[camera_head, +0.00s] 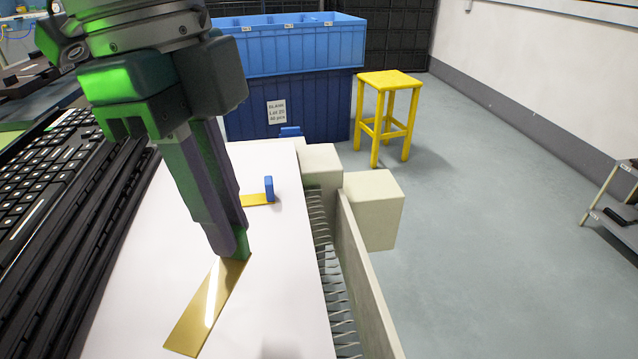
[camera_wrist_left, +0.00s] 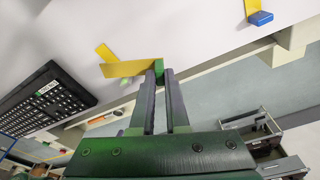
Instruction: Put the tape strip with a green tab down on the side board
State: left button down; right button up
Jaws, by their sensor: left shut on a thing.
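The yellow tape strip with a green tab (camera_head: 207,308) extends toward the near side of the white side board (camera_head: 285,285) in the head view. My left gripper (camera_head: 240,252) points down, shut on the green tab at the strip's far end. The wrist view shows the tab (camera_wrist_left: 158,67) between the fingertips and the strip (camera_wrist_left: 128,69) reaching left. I cannot tell whether the strip touches the board or hangs just above it. My right gripper is not in view.
Another yellow strip with a blue tab (camera_head: 269,188) lies farther back on the board. A further yellow piece (camera_wrist_left: 104,52) shows beyond the held strip in the wrist view. Black keyboards (camera_head: 50,175) line the left. Pale blocks (camera_head: 373,205) and a rail border the right.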

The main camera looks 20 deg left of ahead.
pick_arm(q)
notch_tip(320, 180, down, 7)
jog(key=shift+r+b, duration=0.1)
jog(key=shift+b, duration=0.8)
jog(key=shift+f, duration=0.2)
jog(key=shift+f, duration=0.15)
jog(key=c, duration=0.9)
grip_release()
jog(key=r+p, duration=0.1)
jog(key=r, duration=0.3)
jog(key=a+r+p, duration=0.1)
jog(key=r, duration=0.3)
jog(key=r+p, duration=0.1)
jog(key=r, duration=0.3)
jog(key=shift+s+a+r+p, duration=0.1)
jog(key=shift+a+p, duration=0.25)
jog(key=shift+p, duration=0.05)
